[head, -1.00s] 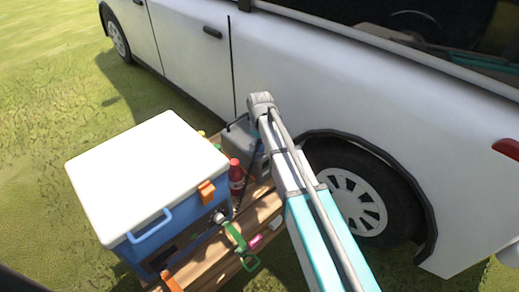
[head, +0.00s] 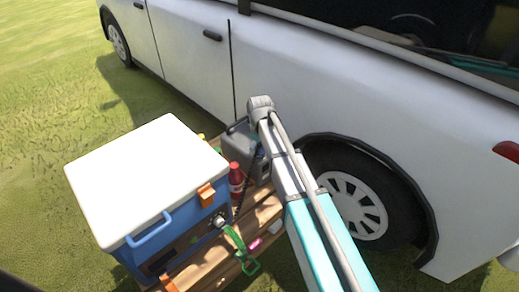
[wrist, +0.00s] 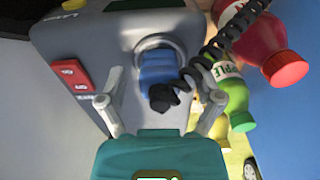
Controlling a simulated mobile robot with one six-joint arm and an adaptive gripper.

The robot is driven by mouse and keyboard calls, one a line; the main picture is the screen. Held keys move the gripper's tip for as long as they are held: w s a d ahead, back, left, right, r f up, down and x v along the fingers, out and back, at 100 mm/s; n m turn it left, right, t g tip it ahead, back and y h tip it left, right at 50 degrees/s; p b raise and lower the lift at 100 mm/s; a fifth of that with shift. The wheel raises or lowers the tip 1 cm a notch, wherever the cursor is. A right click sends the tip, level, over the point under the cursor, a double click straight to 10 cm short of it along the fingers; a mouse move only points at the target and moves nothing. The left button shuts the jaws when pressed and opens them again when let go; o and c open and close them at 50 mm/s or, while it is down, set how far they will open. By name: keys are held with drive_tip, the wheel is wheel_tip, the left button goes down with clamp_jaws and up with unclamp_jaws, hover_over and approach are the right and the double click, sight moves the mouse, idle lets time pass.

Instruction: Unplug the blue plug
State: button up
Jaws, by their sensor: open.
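The blue plug (wrist: 160,70) sits in a socket on a grey box (wrist: 115,40) in the wrist view. A black coiled cable (wrist: 190,78) runs from the plug up to the right. My gripper (wrist: 160,101) is open, with one finger on each side of the plug's lower end. The fingers look apart from the plug, and nothing is held. In the head view my arm (head: 290,180) reaches over the table beside the van, and I cannot make out the gripper or the plug there.
A red switch (wrist: 70,74) is left of the plug. A green bottle (wrist: 236,92) and a red bottle (wrist: 262,40) stand close on the right. A blue and white cooler (head: 145,180) fills the table's left part. A white van (head: 300,75) stands close behind.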

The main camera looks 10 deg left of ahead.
drive_tip(key=shift+c, duration=0.2)
clamp_jaws()
idle(0.3)
drive_tip(key=shift+r, duration=0.1)
drive_tip(key=shift+r+p, duration=2.7)
drive_tip(key=shift+p, duration=0.15)
drive_tip(key=shift+r, duration=0.2)
